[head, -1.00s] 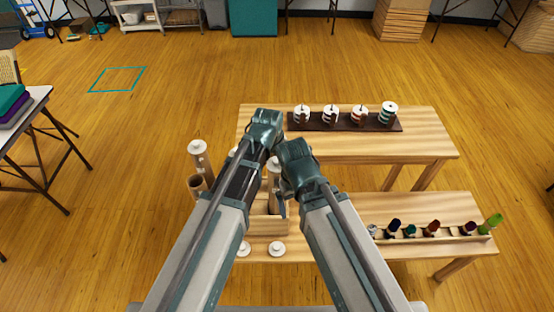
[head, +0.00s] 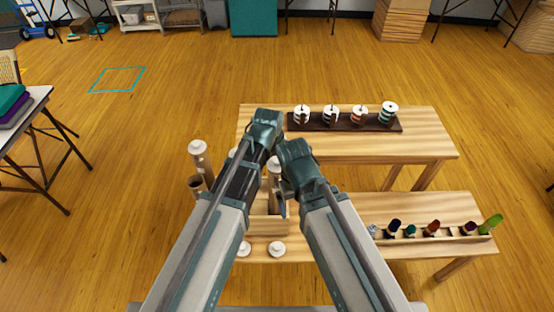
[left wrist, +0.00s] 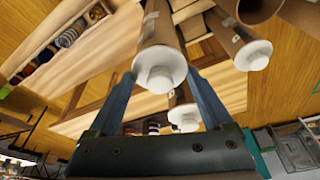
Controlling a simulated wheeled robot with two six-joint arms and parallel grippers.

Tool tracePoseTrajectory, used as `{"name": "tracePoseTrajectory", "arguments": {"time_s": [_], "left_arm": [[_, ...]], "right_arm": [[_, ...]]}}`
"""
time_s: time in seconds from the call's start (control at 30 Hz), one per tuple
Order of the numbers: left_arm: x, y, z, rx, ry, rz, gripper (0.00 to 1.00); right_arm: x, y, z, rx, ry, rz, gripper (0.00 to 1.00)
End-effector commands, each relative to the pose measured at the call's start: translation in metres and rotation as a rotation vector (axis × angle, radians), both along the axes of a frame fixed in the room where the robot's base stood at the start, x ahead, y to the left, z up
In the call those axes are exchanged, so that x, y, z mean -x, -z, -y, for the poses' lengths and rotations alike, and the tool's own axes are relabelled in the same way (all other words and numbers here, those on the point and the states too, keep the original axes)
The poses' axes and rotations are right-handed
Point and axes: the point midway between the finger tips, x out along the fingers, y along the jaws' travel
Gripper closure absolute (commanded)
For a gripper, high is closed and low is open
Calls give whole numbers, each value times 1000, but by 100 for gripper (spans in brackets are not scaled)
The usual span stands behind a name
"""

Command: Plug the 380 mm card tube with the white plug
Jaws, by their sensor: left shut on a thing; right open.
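My left gripper (left wrist: 160,73) is shut on a white plug (left wrist: 160,78), which sits at the end of a brown card tube (left wrist: 158,28). Its fingers lie on either side of the plug's rim. In the head view this grip is hidden behind my arms. My right gripper (head: 281,205) is open beside a tube (head: 273,200), mostly covered by its own wrist. A capped tube (head: 200,160) and an open-ended tube (head: 196,185) stand at the left. Two loose white plugs (head: 243,249) (head: 277,249) lie on the near table. Which tube is 380 mm, I cannot tell.
A wooden box (head: 266,226) stands around the tubes on the near table (head: 320,244). A rack (head: 440,236) of colourful items lies at its right. The far table (head: 400,147) bears a dark tray (head: 345,123) with several spools. Floor lies open at the left.

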Motion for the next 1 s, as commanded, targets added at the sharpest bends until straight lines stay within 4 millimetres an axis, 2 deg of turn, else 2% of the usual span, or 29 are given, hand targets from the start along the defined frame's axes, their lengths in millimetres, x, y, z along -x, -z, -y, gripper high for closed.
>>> {"name": "tracePoseTrajectory", "arguments": {"time_s": [0.7,0.73,0.8,1.0], "left_arm": [[0,13,0,0,0,0,67],[0,13,0,0,0,0,14],[0,12,0,0,0,0,4],[0,12,0,0,0,0,4]], "right_arm": [[0,13,0,0,0,0,0],[0,12,0,0,0,0,0],[0,12,0,0,0,0,0],[0,12,0,0,0,0,0]]}}
